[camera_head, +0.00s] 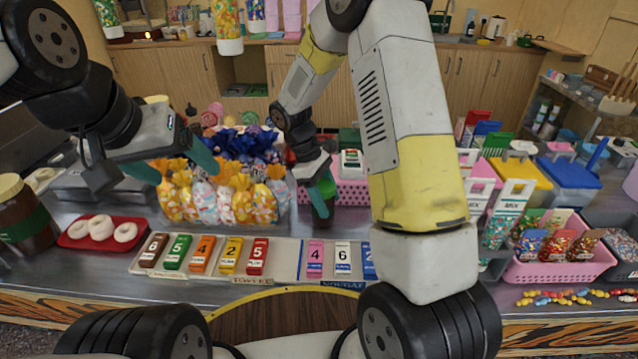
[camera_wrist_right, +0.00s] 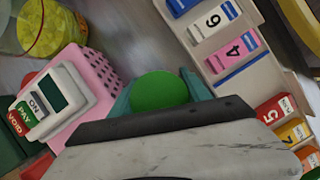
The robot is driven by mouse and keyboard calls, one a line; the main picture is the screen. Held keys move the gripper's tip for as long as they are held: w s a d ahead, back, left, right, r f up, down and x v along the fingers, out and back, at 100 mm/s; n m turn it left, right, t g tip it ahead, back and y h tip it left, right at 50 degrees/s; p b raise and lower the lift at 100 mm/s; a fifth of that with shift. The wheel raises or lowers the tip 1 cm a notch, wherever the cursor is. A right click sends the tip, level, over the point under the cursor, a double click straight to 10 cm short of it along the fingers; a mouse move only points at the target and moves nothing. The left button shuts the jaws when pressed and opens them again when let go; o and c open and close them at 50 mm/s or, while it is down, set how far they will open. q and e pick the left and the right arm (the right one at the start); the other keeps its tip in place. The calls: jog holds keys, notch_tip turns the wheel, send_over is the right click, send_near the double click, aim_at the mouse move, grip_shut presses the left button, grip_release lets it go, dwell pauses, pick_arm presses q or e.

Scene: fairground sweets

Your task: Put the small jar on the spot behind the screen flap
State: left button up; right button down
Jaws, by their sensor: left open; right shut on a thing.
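The small jar (camera_head: 322,209) is dark, and its green lid (camera_wrist_right: 160,91) shows in the right wrist view. My right gripper (camera_head: 323,184) is shut on the jar, with a teal finger on each side of the lid. It holds the jar behind the number tags, in front of the pink basket (camera_head: 349,192); whether the jar touches the counter I cannot tell. My left gripper (camera_head: 174,166) is open and empty, in front of the wrapped sweet bags. I cannot make out a screen flap or a spot behind it in either view.
Trays of numbered tags (camera_head: 205,257) line the counter front. Wrapped sweet bags (camera_head: 205,196) stand behind. A red tray (camera_head: 75,242) with white rings and a large brown jar (camera_head: 24,222) are at left. Scoop tubs crowd the right.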

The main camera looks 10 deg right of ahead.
jog(key=shift+f, duration=0.1)
jog(key=c, duration=0.5)
grip_release()
